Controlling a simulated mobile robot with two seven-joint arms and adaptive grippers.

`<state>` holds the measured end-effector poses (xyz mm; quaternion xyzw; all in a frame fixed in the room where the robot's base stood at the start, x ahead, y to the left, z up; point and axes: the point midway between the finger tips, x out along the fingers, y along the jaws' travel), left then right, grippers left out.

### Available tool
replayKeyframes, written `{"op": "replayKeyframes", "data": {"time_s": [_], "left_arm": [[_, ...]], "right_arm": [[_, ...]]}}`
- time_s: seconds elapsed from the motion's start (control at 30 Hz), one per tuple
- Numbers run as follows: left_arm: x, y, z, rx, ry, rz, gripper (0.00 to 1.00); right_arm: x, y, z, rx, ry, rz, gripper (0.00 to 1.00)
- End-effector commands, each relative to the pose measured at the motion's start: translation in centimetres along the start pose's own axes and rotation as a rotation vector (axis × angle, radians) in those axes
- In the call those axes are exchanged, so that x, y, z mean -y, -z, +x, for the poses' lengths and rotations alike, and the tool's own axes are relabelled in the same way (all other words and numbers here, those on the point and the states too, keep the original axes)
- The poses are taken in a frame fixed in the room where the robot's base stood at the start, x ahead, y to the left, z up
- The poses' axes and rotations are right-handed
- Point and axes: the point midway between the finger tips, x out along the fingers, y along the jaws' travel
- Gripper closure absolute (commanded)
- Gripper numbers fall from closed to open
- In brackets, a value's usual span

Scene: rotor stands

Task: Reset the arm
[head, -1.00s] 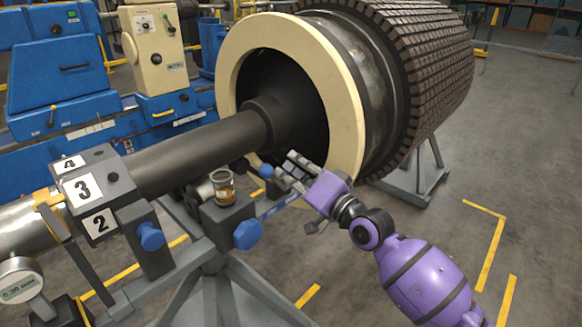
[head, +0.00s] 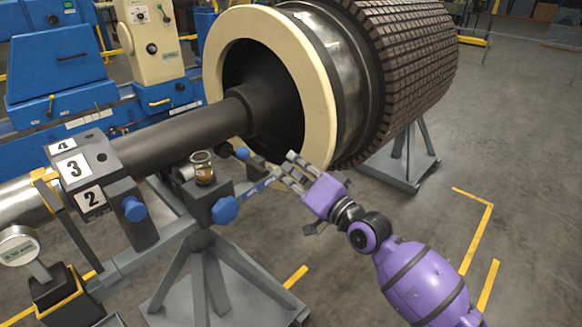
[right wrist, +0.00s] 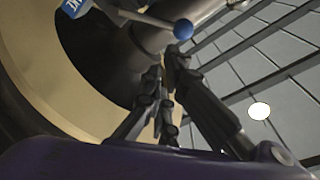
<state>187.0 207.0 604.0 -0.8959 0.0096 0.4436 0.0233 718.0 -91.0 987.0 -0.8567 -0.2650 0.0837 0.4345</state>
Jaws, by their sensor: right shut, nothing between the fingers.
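My right gripper (head: 285,170) is purple with grey fingers. In the head view it is just in front of the cream ring of the rotor, to the right of the stand with blue knobs. In the right wrist view its dark fingers (right wrist: 165,70) come together, shut with nothing between them. A blue ball-ended lever (right wrist: 183,29) shows beyond the fingertips there; the blue ball also shows in the head view (head: 242,153). My left gripper is in neither view.
The large rotor (head: 408,60) with its cream ring (head: 318,100) and dark shaft (head: 185,137) rests on grey stands. A numbered block (head: 75,168) and a dial gauge (head: 17,245) are at left. Open floor lies at right.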

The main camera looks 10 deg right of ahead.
Motion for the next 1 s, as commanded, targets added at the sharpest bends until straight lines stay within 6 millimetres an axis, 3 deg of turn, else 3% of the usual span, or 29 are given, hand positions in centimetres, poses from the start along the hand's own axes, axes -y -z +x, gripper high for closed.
{"op": "replayKeyframes", "data": {"time_s": [0.27, 0.4, 0.47, 0.67, 0.77, 0.87, 1.0], "left_arm": [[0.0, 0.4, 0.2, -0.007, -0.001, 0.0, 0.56], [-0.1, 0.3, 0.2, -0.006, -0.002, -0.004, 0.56], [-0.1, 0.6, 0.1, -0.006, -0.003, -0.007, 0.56], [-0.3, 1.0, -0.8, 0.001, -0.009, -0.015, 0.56], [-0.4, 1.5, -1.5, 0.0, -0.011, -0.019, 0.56], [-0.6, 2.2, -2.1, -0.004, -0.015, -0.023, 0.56], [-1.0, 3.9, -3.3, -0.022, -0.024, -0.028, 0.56]], "right_arm": [[-0.1, -0.1, 0.0, 0.003, -0.002, -0.031, 1.0], [0.0, -0.5, 0.1, 0.018, -0.022, -0.252, 1.0], [-0.7, -1.8, -0.8, 0.034, -0.051, -0.36, 1.0], [-5.0, -7.1, -6.7, 0.113, -0.193, -0.59, 1.0], [-7.1, -10.0, -10.8, 0.167, -0.273, -0.668, 1.0], [-9.0, -13.1, -16.0, 0.235, -0.366, -0.733, 1.0], [-10.7, -17.4, -24.5, 0.341, -0.504, -0.793, 1.0]]}}
